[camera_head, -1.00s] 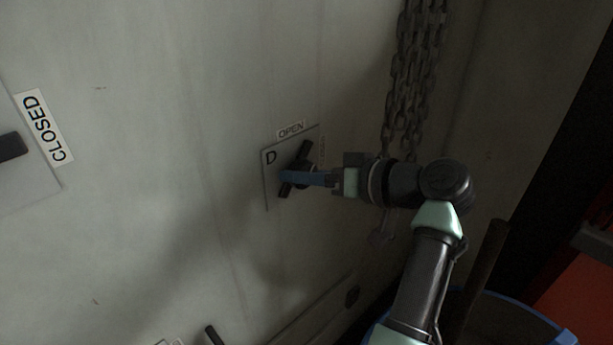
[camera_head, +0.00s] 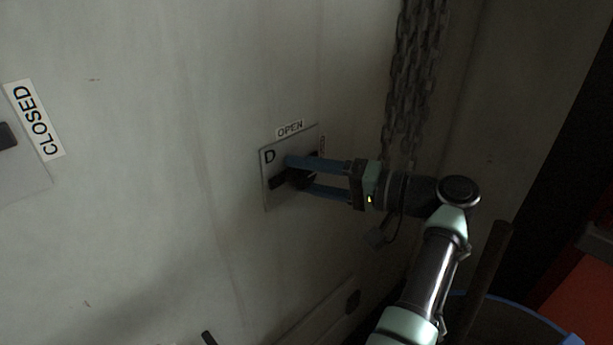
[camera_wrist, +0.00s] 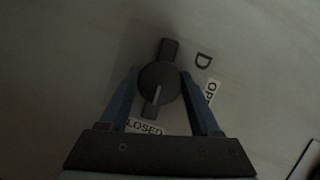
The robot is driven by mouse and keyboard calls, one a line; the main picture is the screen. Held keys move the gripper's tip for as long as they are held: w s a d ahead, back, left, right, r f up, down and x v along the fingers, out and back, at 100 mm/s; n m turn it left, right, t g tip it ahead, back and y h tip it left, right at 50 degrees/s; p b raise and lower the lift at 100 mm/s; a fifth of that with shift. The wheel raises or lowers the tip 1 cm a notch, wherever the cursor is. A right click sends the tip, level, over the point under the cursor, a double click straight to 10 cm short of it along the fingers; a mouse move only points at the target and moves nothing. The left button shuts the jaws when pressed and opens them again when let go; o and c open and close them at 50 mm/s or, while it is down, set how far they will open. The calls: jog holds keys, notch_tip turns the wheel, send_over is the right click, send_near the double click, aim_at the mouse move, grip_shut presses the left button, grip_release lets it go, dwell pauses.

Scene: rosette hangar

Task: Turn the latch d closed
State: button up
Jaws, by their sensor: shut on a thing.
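Latch D is a black knob with a bar handle (camera_head: 277,182) on a light plate (camera_head: 270,198) on the wall, marked D with an OPEN label (camera_head: 290,129) above. The bar lies near level, slightly tilted. My gripper (camera_head: 299,174) comes from the right, one blue finger above the knob and one below, shut on the latch. In the wrist view the knob (camera_wrist: 158,84) sits between the fingers, and its white mark points toward the CLOSED label (camera_wrist: 144,127). That label is mostly hidden in the head view.
A heavy chain (camera_head: 414,80) hangs on the wall just right of the plate, close to my wrist. A larger CLOSED label (camera_head: 34,120) is at far left beside another dark handle (camera_head: 7,136). A blue-rimmed container (camera_head: 515,310) stands at lower right.

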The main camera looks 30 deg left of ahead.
jog(key=shift+m, duration=0.5)
jog(key=o, duration=1.4)
jog(key=d+b, duration=0.2)
jog(key=d, duration=0.2)
jog(key=d+b, duration=0.2)
jog(key=d, duration=0.2)
jog(key=d+r+b, duration=0.1)
jog(key=d+b, duration=0.1)
jog(key=d, duration=0.3)
jog(key=shift+w, duration=0.2)
jog(key=shift+f, duration=0.1)
